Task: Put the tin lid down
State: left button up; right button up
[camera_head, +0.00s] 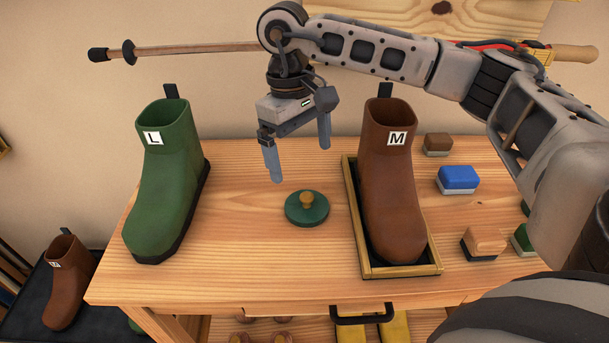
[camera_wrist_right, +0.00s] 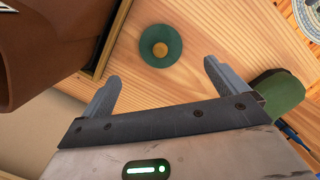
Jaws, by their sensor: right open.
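The tin lid (camera_head: 306,210) is a round dark green disc with a brass-coloured knob. It lies flat on the wooden table, knob up, between the green boot and the tray with the brown boot. It also shows in the right wrist view (camera_wrist_right: 160,46), beyond the fingertips. My right gripper (camera_head: 299,160) is above and behind the lid, apart from it. Its two fingers are spread wide with nothing between them, as the right wrist view (camera_wrist_right: 160,80) also shows. My left gripper is not in view.
A green boot (camera_head: 165,185) marked L stands on the left. A brown boot (camera_head: 391,180) marked M stands in a wood-rimmed tray (camera_head: 356,220). Several brushes, including a blue one (camera_head: 458,179), lie at the right. The table (camera_head: 240,250) is clear around the lid.

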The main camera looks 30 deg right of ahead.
jog(key=shift+w+r, duration=0.15)
jog(key=shift+r, duration=1.05)
